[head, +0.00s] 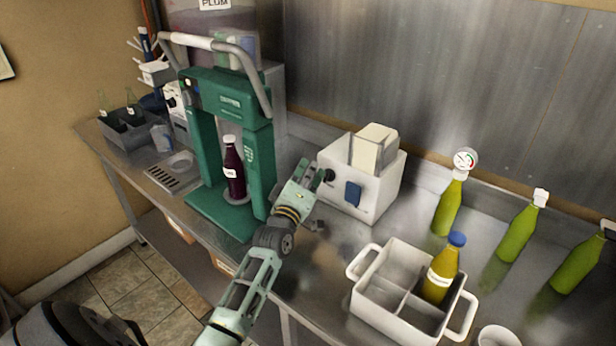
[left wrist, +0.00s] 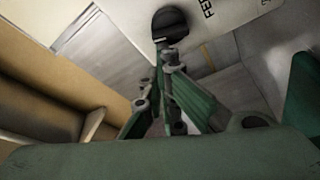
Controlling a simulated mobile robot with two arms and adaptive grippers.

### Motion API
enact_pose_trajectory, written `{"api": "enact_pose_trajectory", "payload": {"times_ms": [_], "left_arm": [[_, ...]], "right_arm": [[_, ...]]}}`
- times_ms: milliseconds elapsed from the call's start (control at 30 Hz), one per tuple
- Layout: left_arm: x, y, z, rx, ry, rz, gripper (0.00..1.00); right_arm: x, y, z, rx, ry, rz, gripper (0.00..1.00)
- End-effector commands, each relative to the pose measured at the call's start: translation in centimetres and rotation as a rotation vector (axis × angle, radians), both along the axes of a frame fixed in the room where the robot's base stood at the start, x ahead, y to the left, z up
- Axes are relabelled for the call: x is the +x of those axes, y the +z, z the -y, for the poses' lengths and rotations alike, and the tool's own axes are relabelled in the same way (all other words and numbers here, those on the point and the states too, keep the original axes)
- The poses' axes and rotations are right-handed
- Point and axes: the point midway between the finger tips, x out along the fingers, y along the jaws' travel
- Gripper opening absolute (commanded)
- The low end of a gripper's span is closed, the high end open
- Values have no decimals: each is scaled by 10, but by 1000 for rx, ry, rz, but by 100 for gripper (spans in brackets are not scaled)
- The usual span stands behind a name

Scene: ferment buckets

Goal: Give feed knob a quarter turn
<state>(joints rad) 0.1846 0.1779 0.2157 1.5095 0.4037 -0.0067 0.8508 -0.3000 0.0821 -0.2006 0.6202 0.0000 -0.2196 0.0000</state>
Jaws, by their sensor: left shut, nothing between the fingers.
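The feed knob (head: 329,175) is a black round knob on the front left of a white box-shaped machine (head: 371,190). In the left wrist view the knob (left wrist: 170,22) shows at the top, beside black lettering that is cut off. My left gripper (head: 312,181) is at the knob's left in the head view. In the left wrist view its fingers (left wrist: 168,62) are together, empty, with their tips just below the knob. I cannot tell whether they touch it. My right gripper is not in view.
A green press (head: 203,92) with a dark bottle (head: 233,172) stands left of my left arm. A white divided crate (head: 376,305) holding a yellow bottle (head: 441,275) stands in front. Several green bottles stand at the right. Bare steel counter lies between machine and crate.

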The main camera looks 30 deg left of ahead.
Motion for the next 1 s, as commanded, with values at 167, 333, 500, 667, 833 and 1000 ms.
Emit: {"api": "enact_pose_trajectory", "payload": {"times_ms": [167,333,500,667,833,1000], "left_arm": [[0,0,4,108,-1,8,0],[-1,2,8,228,-2,17,0],[-1,4,13,362,-1,29,0],[-1,6,18,491,-1,38,0],[-2,7,23,630,-2,49,0],[-2,7,29,764,-2,59,0]], "right_arm": [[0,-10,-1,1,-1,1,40],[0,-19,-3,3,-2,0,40],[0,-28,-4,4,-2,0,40],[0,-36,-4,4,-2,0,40],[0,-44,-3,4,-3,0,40],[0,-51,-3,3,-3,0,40]]}}
